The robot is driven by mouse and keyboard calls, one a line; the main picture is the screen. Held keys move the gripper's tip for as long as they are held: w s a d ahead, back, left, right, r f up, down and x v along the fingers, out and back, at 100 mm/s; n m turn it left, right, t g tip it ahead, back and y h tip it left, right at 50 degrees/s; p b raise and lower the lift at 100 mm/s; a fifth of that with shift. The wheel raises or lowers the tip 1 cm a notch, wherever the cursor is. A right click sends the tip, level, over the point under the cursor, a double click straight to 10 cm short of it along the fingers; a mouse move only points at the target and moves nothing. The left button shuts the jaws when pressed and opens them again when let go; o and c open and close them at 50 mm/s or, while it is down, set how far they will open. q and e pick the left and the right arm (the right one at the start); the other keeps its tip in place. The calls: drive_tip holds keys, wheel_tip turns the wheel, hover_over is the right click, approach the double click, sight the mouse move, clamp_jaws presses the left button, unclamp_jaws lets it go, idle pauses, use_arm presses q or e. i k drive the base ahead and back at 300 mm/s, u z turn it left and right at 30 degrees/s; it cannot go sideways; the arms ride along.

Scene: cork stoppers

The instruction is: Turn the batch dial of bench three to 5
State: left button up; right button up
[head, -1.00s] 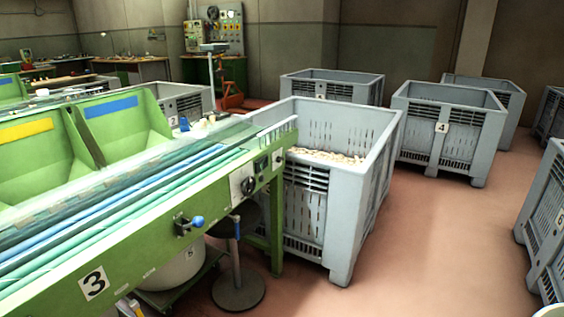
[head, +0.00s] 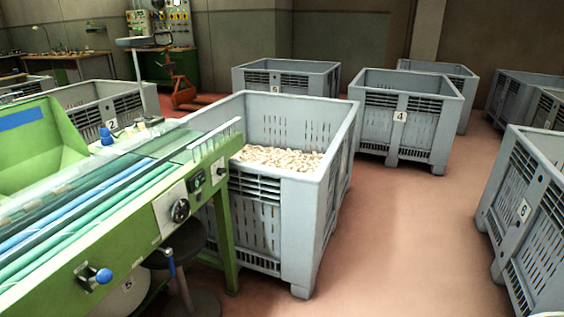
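The green sorting bench (head: 60,285) fills the left of the head view; it carried a "3" plate in the earlier frame, which is now out of view. A black round dial (head: 180,210) on a pale plate sits on the bench's front side near its right end. The dial's setting is too small to read. A blue-knobbed lever (head: 103,276) is on the same side, lower left. Neither of my grippers is in view.
A grey crate of corks (head: 320,190) stands just beyond the bench end. A stool (head: 180,245) stands in front of the bench, below the dial. More grey crates, including number 4 (head: 405,140) and number 6 (head: 500,235), stand around. The reddish floor (head: 400,240) between them is clear.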

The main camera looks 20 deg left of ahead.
sight(220, 172)
drive_tip(key=u, duration=0.05)
drive_tip(key=i, duration=0.85)
drive_tip(key=u, duration=0.5)
